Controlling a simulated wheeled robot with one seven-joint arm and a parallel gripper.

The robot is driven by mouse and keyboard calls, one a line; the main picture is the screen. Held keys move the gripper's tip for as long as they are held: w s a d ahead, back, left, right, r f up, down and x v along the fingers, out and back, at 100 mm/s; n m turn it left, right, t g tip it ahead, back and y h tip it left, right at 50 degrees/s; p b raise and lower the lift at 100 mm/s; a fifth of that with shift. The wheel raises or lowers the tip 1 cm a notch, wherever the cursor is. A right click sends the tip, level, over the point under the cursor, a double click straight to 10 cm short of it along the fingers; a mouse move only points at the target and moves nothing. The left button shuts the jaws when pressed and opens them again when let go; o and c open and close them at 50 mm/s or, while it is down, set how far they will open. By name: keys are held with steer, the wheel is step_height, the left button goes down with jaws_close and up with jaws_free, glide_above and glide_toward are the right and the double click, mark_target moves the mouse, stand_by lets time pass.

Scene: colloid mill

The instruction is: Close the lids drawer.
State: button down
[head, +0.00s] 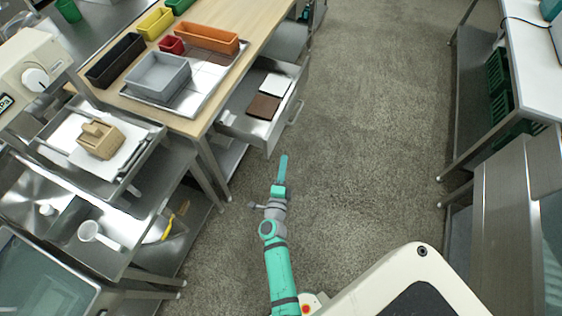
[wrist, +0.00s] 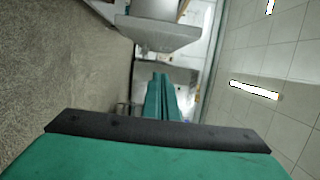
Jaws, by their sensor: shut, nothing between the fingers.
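The lids drawer (head: 250,122) is pulled out from under the wooden-topped table in the head view. A white lid (head: 275,85) and a brown lid (head: 263,106) lie in it. A handle (head: 297,112) shows on its front, which faces the aisle. My gripper (head: 283,163) is in front of the drawer, near its lower front corner in the picture, and looks apart from it. In the wrist view the two teal fingers (wrist: 161,98) are together with nothing between them. A grey panel (wrist: 158,33) shows beyond them; I cannot tell if it is the drawer.
The wooden table (head: 255,22) holds a tray with a grey bin (head: 158,77) and several coloured bins. A steel bench with a wooden block (head: 100,140) stands at the left. Benches line the right side. The grey floor (head: 370,110) between is clear.

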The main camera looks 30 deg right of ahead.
steer(key=w+d, duration=0.2)
steer(key=w, duration=0.7)
steer(key=shift+d, duration=0.35)
